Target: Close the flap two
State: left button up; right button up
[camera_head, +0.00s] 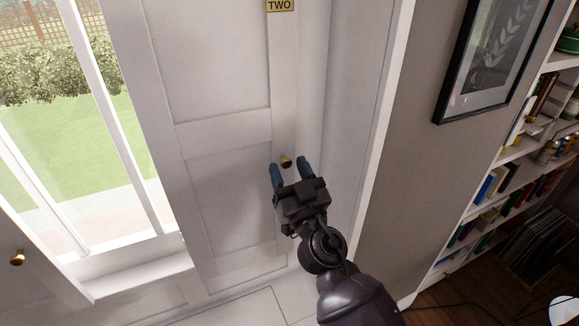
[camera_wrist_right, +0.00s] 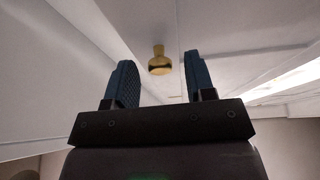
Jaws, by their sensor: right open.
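The flap two is a white panelled shutter (camera_head: 215,70) with a small brass plate reading TWO (camera_head: 280,5) near its top right. A round brass knob (camera_head: 286,161) sits on its right stile. My right gripper (camera_head: 290,170) is open at the knob, with its blue fingertips either side of it in the head view. In the right wrist view the knob (camera_wrist_right: 159,62) shows between and beyond the two open fingers, with no contact visible. My left gripper is not in view.
A window (camera_head: 90,130) with white bars is at the left. Another brass knob (camera_head: 17,258) is at the lower left. A framed picture (camera_head: 497,55) hangs on the grey wall at the right, beside white bookshelves (camera_head: 510,152).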

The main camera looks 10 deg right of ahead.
grip_shut()
dwell(0.3)
jog(key=shift+s, duration=0.1)
